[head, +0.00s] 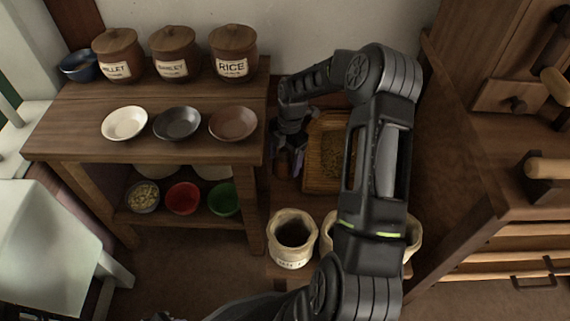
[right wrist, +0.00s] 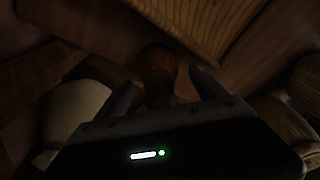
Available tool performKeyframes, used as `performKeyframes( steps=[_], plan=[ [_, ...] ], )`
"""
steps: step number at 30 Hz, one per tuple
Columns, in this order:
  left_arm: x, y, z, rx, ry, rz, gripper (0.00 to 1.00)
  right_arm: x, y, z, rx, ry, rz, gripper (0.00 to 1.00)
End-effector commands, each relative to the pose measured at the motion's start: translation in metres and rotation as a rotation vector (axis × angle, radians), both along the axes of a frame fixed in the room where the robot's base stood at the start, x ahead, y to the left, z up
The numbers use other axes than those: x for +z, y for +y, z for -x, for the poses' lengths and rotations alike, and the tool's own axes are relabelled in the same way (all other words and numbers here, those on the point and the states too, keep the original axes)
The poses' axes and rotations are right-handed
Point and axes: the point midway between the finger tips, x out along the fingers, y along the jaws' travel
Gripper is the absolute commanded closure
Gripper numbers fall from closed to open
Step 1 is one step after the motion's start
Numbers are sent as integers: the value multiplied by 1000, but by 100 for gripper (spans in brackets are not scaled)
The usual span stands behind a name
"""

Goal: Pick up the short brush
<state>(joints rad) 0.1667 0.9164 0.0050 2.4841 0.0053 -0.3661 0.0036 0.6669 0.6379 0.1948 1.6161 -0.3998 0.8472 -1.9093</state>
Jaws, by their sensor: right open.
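My right gripper (head: 286,168) reaches down beside the shelf table, just left of a wooden tray. It is open; its two fingers also show in the right wrist view (right wrist: 163,85). Between and just beyond the fingers there is a rounded brown knob (right wrist: 158,60), dim and blurred; it may be the end of the short brush, but I cannot tell for sure. In the head view the brush cannot be made out at the gripper. My left gripper is not in view.
The wooden tray (head: 313,183) lies close right of the gripper; it also shows in the right wrist view (right wrist: 205,22). An open sack (head: 292,257) stands in front. The table (head: 80,120) at left carries bowls and labelled jars. A wooden cabinet (head: 500,190) stands at right.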

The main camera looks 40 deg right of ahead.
Motion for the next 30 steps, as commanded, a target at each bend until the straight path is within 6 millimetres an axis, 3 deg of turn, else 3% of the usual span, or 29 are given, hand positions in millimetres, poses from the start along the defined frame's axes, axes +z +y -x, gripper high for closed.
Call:
performKeyframes(
  steps=[10,30],
  plan=[
    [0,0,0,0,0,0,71,0,0,0,0,0,0,21],
    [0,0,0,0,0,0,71,0,0,0,0,0,0,76]
  ],
)
